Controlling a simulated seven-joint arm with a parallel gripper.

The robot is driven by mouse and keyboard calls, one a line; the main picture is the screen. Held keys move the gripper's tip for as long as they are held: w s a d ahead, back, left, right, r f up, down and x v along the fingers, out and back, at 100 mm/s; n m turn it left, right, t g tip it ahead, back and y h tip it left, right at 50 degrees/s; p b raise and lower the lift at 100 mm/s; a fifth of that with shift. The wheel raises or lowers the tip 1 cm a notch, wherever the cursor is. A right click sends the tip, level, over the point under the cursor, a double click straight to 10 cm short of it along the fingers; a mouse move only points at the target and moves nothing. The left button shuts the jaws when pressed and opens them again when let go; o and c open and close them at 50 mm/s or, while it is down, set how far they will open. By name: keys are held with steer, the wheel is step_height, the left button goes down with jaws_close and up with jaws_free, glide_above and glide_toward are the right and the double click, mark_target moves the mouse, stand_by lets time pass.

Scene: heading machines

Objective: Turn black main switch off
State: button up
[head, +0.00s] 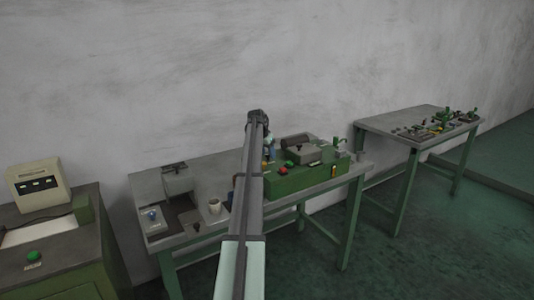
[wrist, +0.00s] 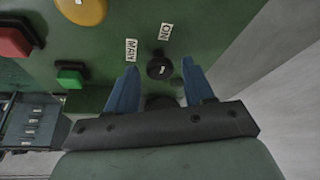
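The black main switch (wrist: 160,70) is a small round knob on a green machine panel in the wrist view. White labels reading MAIN and ON sit beside it, with a small white mark on the knob. My gripper (wrist: 159,66) is open, its two blue fingers on either side of the knob with gaps showing. I cannot tell how deep the fingertips reach toward the panel. In the head view the green machine (head: 292,180) stands on the middle table, and my arm hides the switch and most of the gripper.
In the wrist view a yellow button (wrist: 82,10), a red button (wrist: 14,42) and a green button (wrist: 69,78) share the panel. In the head view a cup (head: 214,206) stands on the middle table (head: 335,182). Another table (head: 385,124) with small parts stands at right.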

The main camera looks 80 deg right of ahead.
steer(key=c, duration=0.9)
steer(key=shift+n, duration=0.4)
steer(key=n+t, duration=0.1)
steer(key=n, duration=0.2)
steer(key=shift+s+a+n+t, duration=0.1)
steer(key=shift+s+n+t, duration=0.1)
steer(key=shift+n+t, duration=0.15)
steer(key=n+t, duration=0.2)
steer(key=n, duration=0.2)
steer(key=shift+s+n, duration=0.15)
steer(key=shift+n, duration=0.1)
steer(key=n, duration=0.1)
steer(key=n+t, duration=0.1)
steer(key=n, duration=0.1)
steer(key=n+y, duration=0.1)
steer(key=shift+s+d, duration=0.15)
steer(key=shift+d, duration=0.1)
steer(key=shift+d+n+t+y, duration=0.1)
steer(key=shift+n+t+y, duration=0.25)
steer(key=shift+n, duration=0.9)
steer(key=shift+n+t+y, duration=0.3)
steer(key=shift+n+y, duration=0.05)
steer(key=shift+n, duration=0.9)
